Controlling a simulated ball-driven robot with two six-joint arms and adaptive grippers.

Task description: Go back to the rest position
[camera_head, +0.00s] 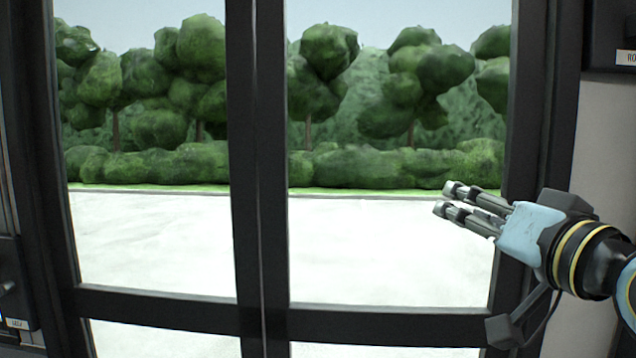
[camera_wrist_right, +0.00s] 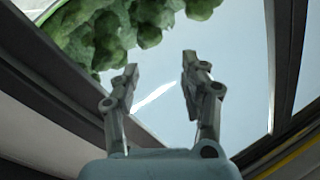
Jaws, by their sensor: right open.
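My right gripper (camera_head: 447,199) is in the right half of the head view, in front of the right glass door panel. Its fingers point left, and its blue-grey body sits before the door's right frame post. In the right wrist view its two fingers (camera_wrist_right: 160,78) stand apart with nothing between them, so it is open and empty. Beyond the fingers that view shows glass, dark frame bars and green trees. My left gripper is in neither view.
A closed double glass door with a dark frame (camera_head: 262,170) fills most of the head view. Trees (camera_head: 200,60) and pale ground (camera_head: 150,240) lie outside. A dark labelled box (camera_head: 610,30) is on the wall at upper right. Another dark unit (camera_head: 14,285) stands at lower left.

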